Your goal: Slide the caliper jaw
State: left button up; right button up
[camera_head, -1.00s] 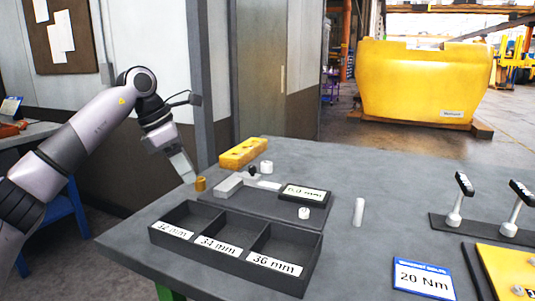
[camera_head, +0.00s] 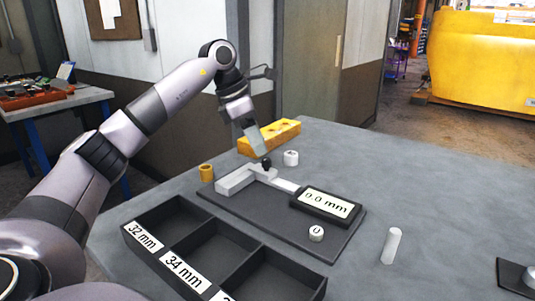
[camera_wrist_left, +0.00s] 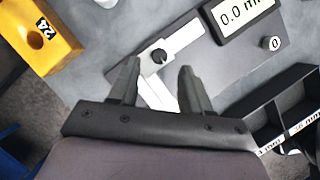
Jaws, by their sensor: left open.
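The caliper (camera_head: 237,180) is a pale bar with jaws, lying on a dark base plate (camera_head: 335,247). Its sliding jaw carries a black knob (camera_head: 266,163), which also shows in the left wrist view (camera_wrist_left: 158,57). The display (camera_head: 326,203) reads 0.0 mm, and a white button (camera_head: 316,233) marked 0 sits in front of it. My left gripper (camera_head: 260,152) is at the knob, pointing down. In the left wrist view its open fingers (camera_wrist_left: 158,76) stand either side of the pale jaw (camera_wrist_left: 155,94). I cannot tell whether they touch it. My right gripper is out of view.
A black tray (camera_head: 170,215) with labelled compartments, 32 mm and 34 mm readable, stands in front. A yellow block (camera_head: 275,136), a brass ring (camera_head: 206,172) and a white ring (camera_head: 291,158) are near the caliper. A white cylinder (camera_head: 391,246) stands at right, with bare tabletop around it.

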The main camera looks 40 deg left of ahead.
aim_at(266, 159)
pick_arm(q)
jog(key=x, duration=0.3)
jog(key=shift+w+d+f, duration=0.1)
jog(key=shift+f, duration=0.25)
jog(key=shift+w+d+f, duration=0.1)
jog(key=shift+w+f, duration=0.05)
jog(key=shift+f, duration=0.15)
grip_shut()
jog(key=d, duration=0.1)
jog(key=d+p, duration=0.1)
jog(key=d, duration=0.3)
jog(key=shift+w+r+p, duration=0.15)
jog(key=shift+w+p, duration=0.15)
jog(key=shift+p, duration=0.1)
jog(key=shift+d, duration=0.35)
grip_release()
jog(key=shift+a, duration=0.1)
